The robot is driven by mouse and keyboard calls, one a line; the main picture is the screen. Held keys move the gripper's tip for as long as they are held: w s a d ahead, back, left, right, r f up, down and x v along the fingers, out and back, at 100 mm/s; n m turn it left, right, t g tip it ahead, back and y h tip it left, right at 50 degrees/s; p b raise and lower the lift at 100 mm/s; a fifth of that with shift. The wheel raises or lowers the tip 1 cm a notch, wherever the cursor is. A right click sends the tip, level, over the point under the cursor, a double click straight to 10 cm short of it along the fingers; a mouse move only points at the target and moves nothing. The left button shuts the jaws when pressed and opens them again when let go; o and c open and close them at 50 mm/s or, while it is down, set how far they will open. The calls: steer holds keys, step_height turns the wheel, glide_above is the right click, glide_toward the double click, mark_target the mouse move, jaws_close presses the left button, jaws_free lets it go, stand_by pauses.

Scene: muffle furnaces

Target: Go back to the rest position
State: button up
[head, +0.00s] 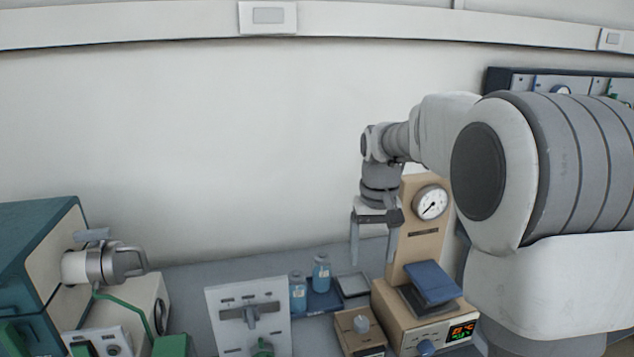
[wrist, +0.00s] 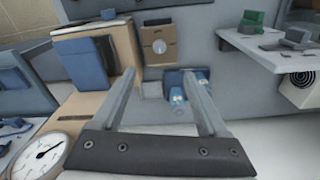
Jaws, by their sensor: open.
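My gripper (head: 372,258) is open and empty, pointing down above the bench in front of the wall, left of the beige gauge column (head: 418,240). In the wrist view my gripper's (wrist: 160,78) two fingers stand apart with nothing between them. Beyond them lie two blue bottles (wrist: 176,95) in a dark blue tray (wrist: 172,77). In the head view the bottles (head: 321,272) stand below and left of the gripper, apart from it.
A white upright panel (head: 275,295), a beige box (head: 360,345) and a teal unit (head: 40,240) stand left.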

steer(key=s+r+t+p, duration=0.2)
steer(key=s+r+p, duration=0.1)
steer(key=s+r, duration=0.8)
steer(key=s+t+p, duration=0.2)
steer(key=s+p, duration=0.1)
steer(key=s, duration=1.2)
steer(key=shift+s+f+t, duration=0.15)
steer(key=shift+f+t, duration=0.05)
steer(key=shift+t, duration=0.2)
